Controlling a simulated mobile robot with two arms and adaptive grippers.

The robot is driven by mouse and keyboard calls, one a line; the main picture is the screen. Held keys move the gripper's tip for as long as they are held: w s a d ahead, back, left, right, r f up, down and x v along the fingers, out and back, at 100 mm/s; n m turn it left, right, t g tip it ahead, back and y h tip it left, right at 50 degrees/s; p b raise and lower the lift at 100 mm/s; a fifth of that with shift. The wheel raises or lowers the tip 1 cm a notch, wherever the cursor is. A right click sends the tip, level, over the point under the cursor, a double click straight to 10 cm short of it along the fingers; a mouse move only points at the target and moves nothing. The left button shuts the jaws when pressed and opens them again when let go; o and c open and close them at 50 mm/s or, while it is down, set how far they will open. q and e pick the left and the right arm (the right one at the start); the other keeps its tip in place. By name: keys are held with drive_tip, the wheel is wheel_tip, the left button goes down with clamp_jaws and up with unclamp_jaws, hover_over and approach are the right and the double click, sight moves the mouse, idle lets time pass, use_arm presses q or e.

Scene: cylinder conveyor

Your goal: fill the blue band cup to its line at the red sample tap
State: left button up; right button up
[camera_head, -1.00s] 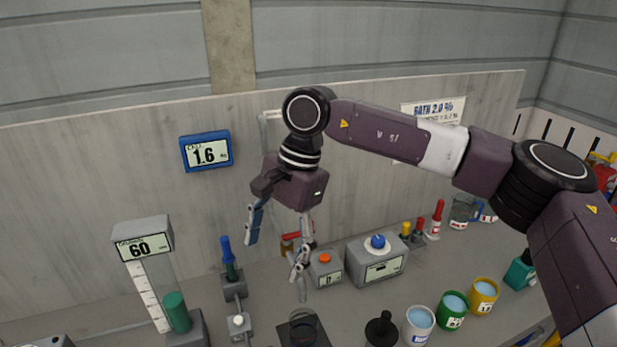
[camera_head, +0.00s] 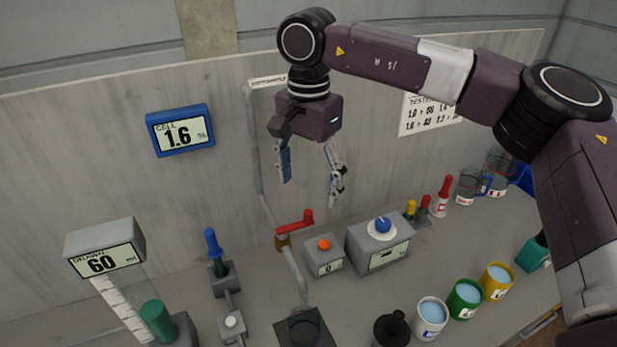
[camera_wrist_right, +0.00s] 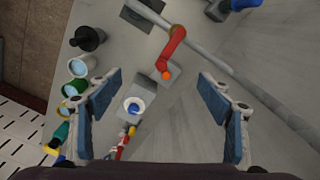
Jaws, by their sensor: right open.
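The red sample tap (camera_head: 295,222) sticks out by the back panel, its red lever pointing right. Its grey spout pipe curves down toward a dark square plate (camera_head: 282,334). A dark round shape is on that plate; I cannot tell whether it is a cup. Clear cups stand at the back right; one (camera_head: 497,172) has blue beside it, but its band is unclear. My right gripper (camera_head: 310,190) is open and empty above the tap lever, apart from it. In the right wrist view, the red lever (camera_wrist_right: 173,47) shows beyond the open fingers (camera_wrist_right: 160,85). My left gripper is out of view.
A grey box with an orange button (camera_head: 324,245) and one with a blue knob (camera_head: 383,228) stand right of the tap. White, green (camera_head: 464,299) and yellow pots of blue liquid stand at front right. Displays read 1.6 (camera_head: 181,131) and 60 (camera_head: 102,262).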

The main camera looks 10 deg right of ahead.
sight(308, 212)
drive_tip(key=f+b, duration=0.1)
drive_tip(key=f, duration=0.1)
drive_tip(key=f+b, duration=0.1)
drive_tip(key=f, duration=0.1)
drive_tip(key=shift+w+f+b, duration=0.2)
drive_tip(key=shift+f+b, duration=0.15)
drive_tip(key=shift+f, duration=0.05)
wheel_tip(308, 212, down, 3)
drive_tip(key=shift+w+f+b, duration=0.1)
drive_tip(key=shift+b, duration=0.85)
drive_tip(key=c, duration=1.8)
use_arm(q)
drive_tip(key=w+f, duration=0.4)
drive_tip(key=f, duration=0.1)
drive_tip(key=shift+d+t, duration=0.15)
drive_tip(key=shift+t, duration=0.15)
use_arm(e)
clamp_jaws()
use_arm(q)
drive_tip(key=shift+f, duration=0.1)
